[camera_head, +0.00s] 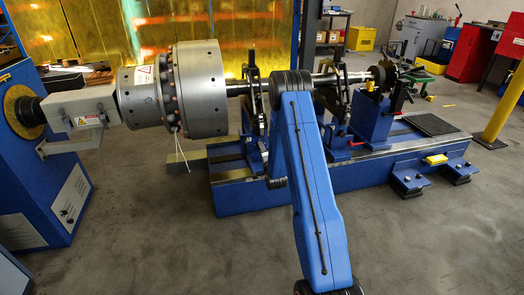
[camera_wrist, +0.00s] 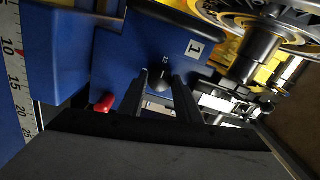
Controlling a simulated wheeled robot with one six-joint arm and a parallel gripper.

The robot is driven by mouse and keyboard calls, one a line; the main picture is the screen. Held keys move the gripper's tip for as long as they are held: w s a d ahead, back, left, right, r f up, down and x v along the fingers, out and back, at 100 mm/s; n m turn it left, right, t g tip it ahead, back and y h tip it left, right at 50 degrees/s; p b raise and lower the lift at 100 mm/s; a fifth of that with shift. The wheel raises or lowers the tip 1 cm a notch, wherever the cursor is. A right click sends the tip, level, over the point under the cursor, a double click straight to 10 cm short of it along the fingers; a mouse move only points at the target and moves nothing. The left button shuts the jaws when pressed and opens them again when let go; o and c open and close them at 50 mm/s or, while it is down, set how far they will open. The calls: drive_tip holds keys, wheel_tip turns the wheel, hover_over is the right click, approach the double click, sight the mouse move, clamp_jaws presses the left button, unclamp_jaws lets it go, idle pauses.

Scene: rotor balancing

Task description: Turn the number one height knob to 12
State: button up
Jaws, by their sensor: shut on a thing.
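In the wrist view a blue support block (camera_wrist: 125,62) carries a white label with the number 1 (camera_wrist: 194,48). A small dark knob (camera_wrist: 159,82) sits on its face below and left of the label. My gripper (camera_wrist: 162,85) has its two dark fingers on either side of the knob and is shut on it. Small pale markings show just above the knob, one of which looks like 12. The knob's exact pointer position cannot be made out. In the head view my blue arm hides the knob and the gripper.
A red-tipped handle (camera_wrist: 104,103) sticks out left of my gripper. A ruler scale (camera_wrist: 14,80) runs down the left edge. A metal shaft (camera_wrist: 255,55) lies at upper right. In the head view the large grey rotor coupling (camera_head: 200,88) stands left of my arm.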

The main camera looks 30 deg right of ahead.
idle(0.3)
drive_tip(key=o, duration=1.1)
drive_tip(key=shift+c, duration=0.2)
drive_tip(key=shift+s, duration=0.1)
drive_tip(key=v, duration=1.7)
drive_tip(key=shift+s, duration=0.2)
